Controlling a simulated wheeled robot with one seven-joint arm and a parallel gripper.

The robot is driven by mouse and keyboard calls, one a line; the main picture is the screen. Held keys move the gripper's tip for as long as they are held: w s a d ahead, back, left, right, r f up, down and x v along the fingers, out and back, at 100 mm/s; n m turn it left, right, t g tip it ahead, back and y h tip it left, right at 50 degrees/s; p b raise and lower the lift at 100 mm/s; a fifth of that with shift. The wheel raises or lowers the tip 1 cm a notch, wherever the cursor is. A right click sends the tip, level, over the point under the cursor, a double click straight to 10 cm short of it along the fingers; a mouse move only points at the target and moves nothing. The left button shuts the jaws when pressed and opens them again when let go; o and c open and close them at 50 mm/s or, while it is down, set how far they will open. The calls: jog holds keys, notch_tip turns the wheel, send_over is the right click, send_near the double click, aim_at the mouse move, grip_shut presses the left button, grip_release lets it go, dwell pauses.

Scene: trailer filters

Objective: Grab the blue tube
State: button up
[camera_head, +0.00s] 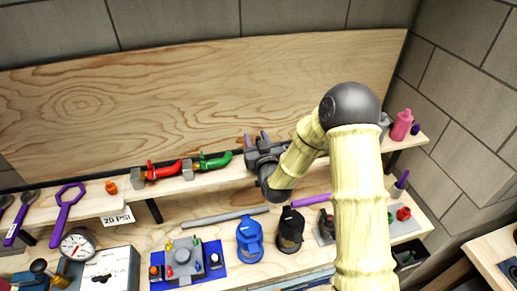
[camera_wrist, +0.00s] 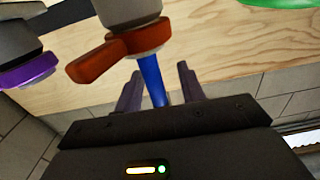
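The blue tube (camera_wrist: 152,80) shows in the wrist view as a thin blue shaft below an orange-red collar (camera_wrist: 150,36) on a grey cylinder (camera_wrist: 125,10). My gripper (camera_wrist: 158,80) has its two dark fingers apart, one on each side of the tube in the picture, with a gap on both sides. The tube's lower end is hidden behind my gripper body. I cannot tell whether the tube lies fully between the fingers in depth. In the head view my gripper (camera_head: 257,138) is over the upper shelf, and I cannot make out the tube there.
Red (camera_head: 163,170) and green (camera_head: 212,162) valves are left of my gripper on the upper shelf (camera_head: 110,200). A pink bottle (camera_head: 401,125) stands right. Below are a blue item (camera_head: 249,238) and a black item (camera_head: 290,230). A wooden board (camera_head: 190,90) stands behind.

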jog(key=c, duration=0.7)
jog(key=shift+w+d, duration=0.1)
grip_shut()
jog(key=shift+r, duration=0.1)
jog(key=shift+w+r, duration=0.1)
jog(key=shift+r, duration=0.45)
notch_tip(320, 180, up, 9)
jog(key=b, duration=0.3)
jog(key=shift+f, duration=0.15)
jog(key=shift+s, duration=0.2)
